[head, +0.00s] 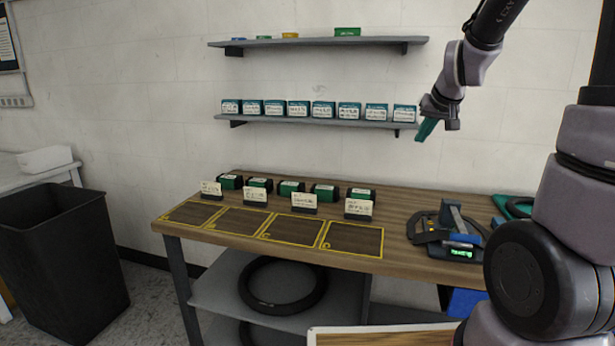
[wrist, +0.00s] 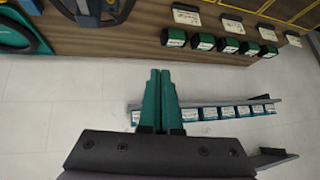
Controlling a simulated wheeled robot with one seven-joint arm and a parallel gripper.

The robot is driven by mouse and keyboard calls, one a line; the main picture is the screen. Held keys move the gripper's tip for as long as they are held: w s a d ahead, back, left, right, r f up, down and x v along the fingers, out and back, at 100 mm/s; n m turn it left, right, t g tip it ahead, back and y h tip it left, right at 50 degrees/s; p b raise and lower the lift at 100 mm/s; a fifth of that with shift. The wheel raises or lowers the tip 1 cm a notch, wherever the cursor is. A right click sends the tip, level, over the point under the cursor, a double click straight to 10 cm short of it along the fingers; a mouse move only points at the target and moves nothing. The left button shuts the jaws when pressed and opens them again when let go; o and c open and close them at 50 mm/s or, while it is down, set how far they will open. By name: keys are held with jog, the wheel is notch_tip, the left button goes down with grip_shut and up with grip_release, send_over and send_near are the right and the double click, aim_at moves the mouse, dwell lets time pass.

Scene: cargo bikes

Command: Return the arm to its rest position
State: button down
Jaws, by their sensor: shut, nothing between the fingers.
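My gripper (head: 427,129) is raised in front of the wall, beside the right end of the middle shelf and above the workbench (head: 400,190). Its green fingers are together with nothing between them. In the wrist view the two green fingers (wrist: 160,85) lie side by side, shut, with bare wall behind them. My arm comes down from the upper right of the head view, and part of it hides the right end of the bench.
The middle shelf (head: 300,119) holds a row of teal boxes beside my gripper. An upper shelf (head: 320,42) is above it. Green boxes (head: 290,188), label cards and yellow-framed squares (head: 352,238) are on the bench. A black clamp-like device (head: 455,235) stands at right. A black bin (head: 62,250) stands left.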

jog(key=s+a+r, duration=0.1)
jog(key=s+r, duration=0.2)
jog(key=s, duration=0.4)
jog(key=s+a+r+m+y, duration=0.1)
jog(key=s+a+r, duration=0.1)
jog(key=s, duration=0.6)
jog(key=s+a+r+m, duration=0.1)
jog(key=s+a+r, duration=0.1)
jog(key=s, duration=0.6)
jog(key=shift+s+r+g, duration=0.2)
jog(key=shift+r+g, duration=0.2)
jog(key=shift+r, duration=0.4)
